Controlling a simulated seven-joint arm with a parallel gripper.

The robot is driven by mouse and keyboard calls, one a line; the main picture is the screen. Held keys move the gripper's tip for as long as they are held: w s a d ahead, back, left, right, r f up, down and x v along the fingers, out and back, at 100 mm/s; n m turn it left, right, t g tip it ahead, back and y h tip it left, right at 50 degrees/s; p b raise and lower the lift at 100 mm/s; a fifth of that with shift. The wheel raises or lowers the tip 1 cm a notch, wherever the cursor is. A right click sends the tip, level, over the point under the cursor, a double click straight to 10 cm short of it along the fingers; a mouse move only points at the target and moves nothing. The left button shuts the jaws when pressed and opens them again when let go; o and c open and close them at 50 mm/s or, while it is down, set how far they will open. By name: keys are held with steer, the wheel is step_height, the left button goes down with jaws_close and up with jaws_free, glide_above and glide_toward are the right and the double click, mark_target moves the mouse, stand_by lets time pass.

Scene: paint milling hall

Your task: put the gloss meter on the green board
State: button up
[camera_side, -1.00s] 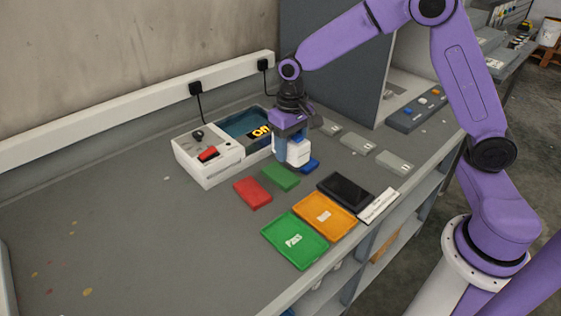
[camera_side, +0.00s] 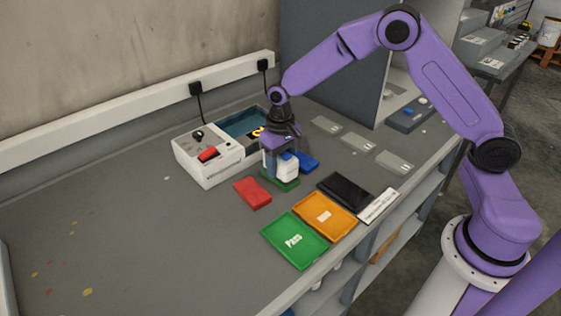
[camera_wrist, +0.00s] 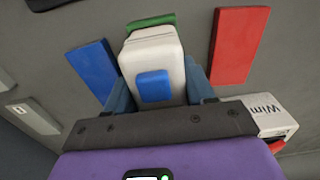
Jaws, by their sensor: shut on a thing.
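The gloss meter (camera_side: 287,168) is a small white block with a blue patch on it. My gripper (camera_side: 279,170) is shut on it and holds it upright over the green board (camera_side: 279,182). The green board is a small flat plate, mostly hidden under the meter and fingers. I cannot tell whether the meter touches it. In the wrist view the gloss meter (camera_wrist: 152,55) sits between the two blue-grey fingers of my gripper (camera_wrist: 162,90), and an edge of the green board (camera_wrist: 150,22) shows beyond it.
A red board (camera_side: 252,193) lies to the left and a blue board (camera_side: 308,162) to the right. A white machine (camera_side: 208,158) stands behind. Green (camera_side: 294,242) and orange (camera_side: 325,216) trays and a black tray (camera_side: 345,190) lie in front.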

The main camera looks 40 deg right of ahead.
steer(key=o, duration=1.4)
steer(key=shift+f, duration=0.15)
steer(key=shift+c, duration=0.2)
step_height(320, 180, up, 12)
steer(key=shift+r, duration=0.2)
steer(key=shift+s+a+r, duration=0.1)
steer(key=shift+s+a, duration=0.05)
steer(key=shift+s, duration=0.2)
steer(key=s+a+r+n, duration=0.1)
steer(key=s+n, duration=0.2)
steer(key=s, duration=0.4)
steer(key=s+a+r+n, duration=0.2)
steer(key=s+n, duration=0.1)
steer(key=s, duration=0.4)
steer(key=s+d+f+n, duration=0.1)
steer(key=s+d+n, duration=0.2)
steer(key=s, duration=0.5)
steer(key=s+d+f+n, duration=0.1)
steer(key=s+d+n, duration=0.2)
steer(key=s, duration=0.6)
steer(key=shift+d+f+n, duration=0.15)
steer(key=shift+d+n, duration=0.15)
steer(key=shift+d, duration=0.1)
